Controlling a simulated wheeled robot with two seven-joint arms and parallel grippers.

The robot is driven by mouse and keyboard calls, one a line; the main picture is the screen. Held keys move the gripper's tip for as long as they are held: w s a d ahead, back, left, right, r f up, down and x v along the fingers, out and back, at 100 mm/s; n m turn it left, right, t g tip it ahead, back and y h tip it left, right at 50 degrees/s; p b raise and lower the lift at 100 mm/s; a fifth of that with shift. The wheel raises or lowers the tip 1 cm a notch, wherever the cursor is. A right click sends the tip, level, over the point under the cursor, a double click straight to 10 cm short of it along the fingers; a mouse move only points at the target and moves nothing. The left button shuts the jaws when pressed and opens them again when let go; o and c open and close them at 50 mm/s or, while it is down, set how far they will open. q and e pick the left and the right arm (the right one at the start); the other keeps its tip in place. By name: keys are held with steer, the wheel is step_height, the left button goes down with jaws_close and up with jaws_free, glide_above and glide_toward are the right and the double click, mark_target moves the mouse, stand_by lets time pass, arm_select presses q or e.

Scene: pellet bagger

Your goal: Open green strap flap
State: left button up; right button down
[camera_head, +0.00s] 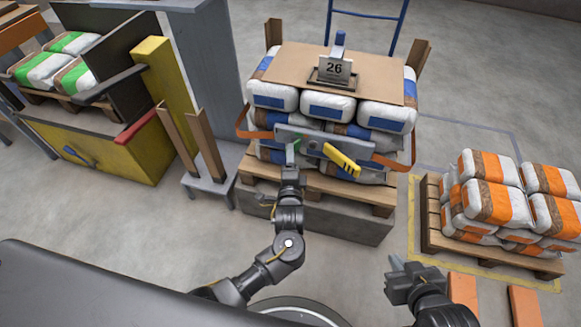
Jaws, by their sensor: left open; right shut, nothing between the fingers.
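A grey strap bar (352,145) lies across the front of the stacked white and blue bags (330,107). Near its left part a small green piece (296,142) shows just above my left gripper. A yellow flap with black marks (343,160) juts down to the right from the bar's middle. My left gripper (291,153) is open, its fingertips up at the bar, close to the green piece. I cannot tell whether they touch it, and the gripper partly hides that area. My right gripper (402,264) is shut and empty, low at the right, away from the bar.
Orange strap ends (252,126) stick out beside the stack, which stands on a wooden pallet (335,189). A board with a "26" sign (335,68) lies on top. Orange-banded bags (492,188) are at right, a yellow cabinet (112,151) at left. Floor is clear between the pallets.

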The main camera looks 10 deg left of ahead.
arm_select(q)
steer(key=p+v, duration=0.2)
steer(key=v, duration=0.8)
steer(key=shift+s, duration=0.25)
arm_select(e)
steer(key=s+d+f+m+g+h, duration=0.1)
steer(key=s+d+f+g+h, duration=0.1)
steer(key=s+d+g, duration=0.3)
steer(key=shift+s+f+m, duration=0.3)
steer(key=shift+s+f, duration=0.5)
steer(key=shift+s, duration=0.45)
